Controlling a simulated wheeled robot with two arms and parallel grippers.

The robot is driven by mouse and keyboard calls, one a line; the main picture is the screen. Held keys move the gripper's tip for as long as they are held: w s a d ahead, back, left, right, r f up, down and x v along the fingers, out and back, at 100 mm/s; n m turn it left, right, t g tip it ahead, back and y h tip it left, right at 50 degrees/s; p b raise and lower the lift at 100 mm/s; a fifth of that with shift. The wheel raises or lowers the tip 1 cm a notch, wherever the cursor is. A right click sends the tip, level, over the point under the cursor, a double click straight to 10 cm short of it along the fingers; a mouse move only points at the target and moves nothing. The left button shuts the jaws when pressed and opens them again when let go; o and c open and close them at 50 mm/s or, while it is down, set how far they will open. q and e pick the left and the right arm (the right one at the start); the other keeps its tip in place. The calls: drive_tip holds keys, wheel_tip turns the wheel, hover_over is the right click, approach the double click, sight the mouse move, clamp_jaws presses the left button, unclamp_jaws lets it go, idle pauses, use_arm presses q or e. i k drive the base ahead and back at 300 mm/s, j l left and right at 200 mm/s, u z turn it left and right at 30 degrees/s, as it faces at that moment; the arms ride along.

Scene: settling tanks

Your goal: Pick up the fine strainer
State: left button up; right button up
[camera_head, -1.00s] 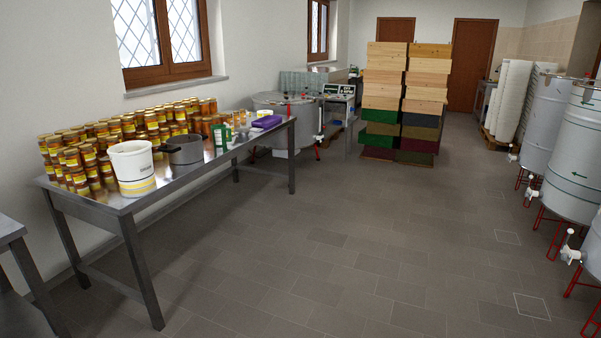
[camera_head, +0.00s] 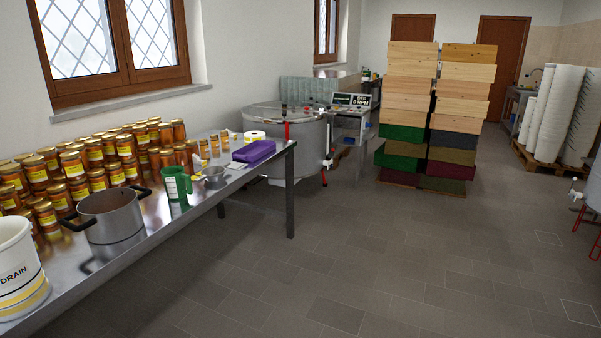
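No object shows clearly as the fine strainer. A small grey metal vessel (camera_head: 215,178), with what looks like a short handle, stands on the metal table (camera_head: 160,262) beside a green jug (camera_head: 175,188). It may be the strainer, but it is too small to tell. A steel pot (camera_head: 112,218) with dark handles stands nearer on the table. A white bucket (camera_head: 18,272) marked DRAIN stands at the left edge, partly cut off. Neither of my grippers is in view.
Many honey jars (camera_head: 105,170) crowd the table's wall side. A purple folded item (camera_head: 254,151) lies near its far end. A steel drum (camera_head: 285,140) stands beyond. Stacked wooden boxes (camera_head: 410,95) stand at the back. The tiled floor (camera_head: 400,260) right of the table is clear.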

sight(212, 174)
drive_tip(key=i+l, duration=0.1)
drive_tip(key=i, duration=2.35)
drive_tip(key=j+u, duration=0.05)
drive_tip(key=j, duration=0.05)
